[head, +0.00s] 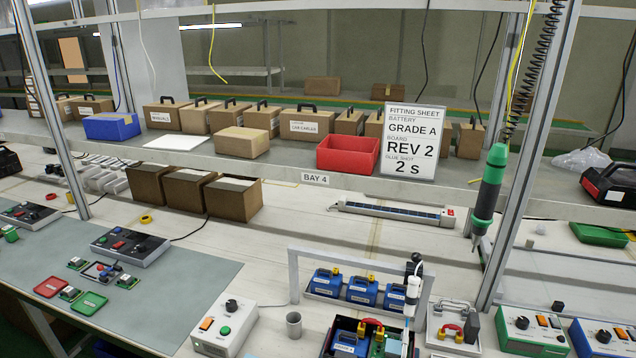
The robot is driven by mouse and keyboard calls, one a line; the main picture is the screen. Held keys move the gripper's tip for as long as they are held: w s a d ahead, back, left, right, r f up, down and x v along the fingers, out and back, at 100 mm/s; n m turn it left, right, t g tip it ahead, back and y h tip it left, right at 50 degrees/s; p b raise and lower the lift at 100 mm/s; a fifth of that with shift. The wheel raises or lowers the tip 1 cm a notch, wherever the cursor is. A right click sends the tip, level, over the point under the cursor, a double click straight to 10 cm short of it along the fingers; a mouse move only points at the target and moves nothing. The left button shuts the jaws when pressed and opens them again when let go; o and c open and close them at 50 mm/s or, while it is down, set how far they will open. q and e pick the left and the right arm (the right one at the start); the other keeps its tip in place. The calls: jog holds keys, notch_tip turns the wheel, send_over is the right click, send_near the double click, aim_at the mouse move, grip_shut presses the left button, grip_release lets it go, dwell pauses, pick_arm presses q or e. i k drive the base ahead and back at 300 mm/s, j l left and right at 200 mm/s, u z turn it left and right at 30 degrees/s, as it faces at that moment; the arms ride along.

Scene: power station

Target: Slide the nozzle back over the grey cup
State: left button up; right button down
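The nozzle (412,298) is a white, upright glue head with a black top. It sits at the right end of a white gantry frame (350,262), above the right part of an open case (372,343) holding a blue battery and a green board. The grey cup (293,325) stands upright on the white bench below the left end of the gantry, well to the left of the nozzle. The nozzle tip is hard to make out against the case. Neither of my grippers shows in the head view.
A white control box (224,326) with a knob and buttons stands left of the cup. Several blue batteries (362,291) stand behind the case. A green screwdriver (489,190) hangs at the right. A sign (413,141) reads "GLUE SHOT 2 S". Bench behind the gantry is mostly clear.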

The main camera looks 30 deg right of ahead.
aim_at(413, 272)
jog(key=z, duration=1.15)
